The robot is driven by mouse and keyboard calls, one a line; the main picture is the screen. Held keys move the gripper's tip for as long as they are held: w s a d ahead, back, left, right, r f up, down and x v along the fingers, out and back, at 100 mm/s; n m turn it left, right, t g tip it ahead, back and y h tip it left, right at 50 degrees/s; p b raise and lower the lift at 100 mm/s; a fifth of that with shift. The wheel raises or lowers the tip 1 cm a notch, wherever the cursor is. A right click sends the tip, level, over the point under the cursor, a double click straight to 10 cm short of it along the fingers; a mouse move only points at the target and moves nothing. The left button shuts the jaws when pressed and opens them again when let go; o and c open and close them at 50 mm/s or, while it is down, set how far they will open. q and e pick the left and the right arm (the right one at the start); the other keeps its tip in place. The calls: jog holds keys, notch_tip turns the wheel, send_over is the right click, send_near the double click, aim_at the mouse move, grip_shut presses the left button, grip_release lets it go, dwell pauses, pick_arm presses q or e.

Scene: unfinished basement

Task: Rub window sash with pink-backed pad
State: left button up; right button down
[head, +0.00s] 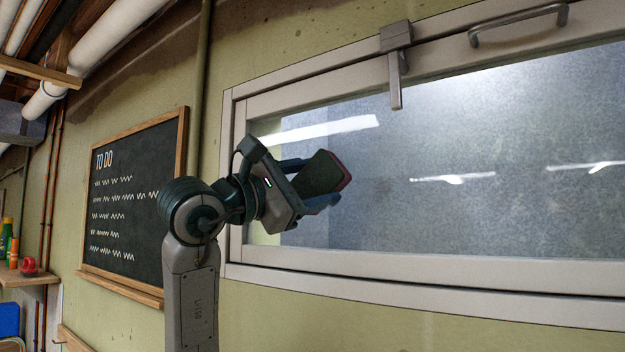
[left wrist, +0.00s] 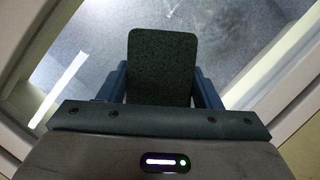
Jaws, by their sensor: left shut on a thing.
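The window sash (head: 420,275) is a pale frame around a frosted grey pane (head: 450,150), with a latch (head: 397,60) and a bar handle (head: 517,25) on its top rail. My left gripper (head: 318,182) is in front of the pane's left part, shut on a pad (head: 322,174) with a dark face and a thin pink edge. In the left wrist view the pad (left wrist: 162,65) stands out between the blue fingers, with the pane behind it. I cannot tell whether the pad touches the glass. My right gripper is not in view.
A chalkboard (head: 125,200) headed "TO DO" hangs on the wall left of the window. A small shelf (head: 28,278) at far left holds bottles (head: 10,245) and a red item (head: 29,266). Pipes (head: 105,40) run along the ceiling at upper left.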

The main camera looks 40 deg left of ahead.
aim_at(317, 178)
pick_arm(q)
jog(key=shift+s+a+f, duration=0.35)
jog(key=shift+s, duration=0.25)
jog(key=s, duration=0.2)
jog(key=s+d, duration=0.1)
jog(key=shift+s+r, duration=0.2)
jog(key=shift+s, duration=0.2)
jog(key=shift+w+a+f, duration=0.1)
jog(key=shift+w+a, duration=0.05)
jog(key=shift+w, duration=0.05)
jog(key=s, duration=0.3)
jog(key=shift+s+d, duration=0.15)
jog(key=shift+d, duration=0.05)
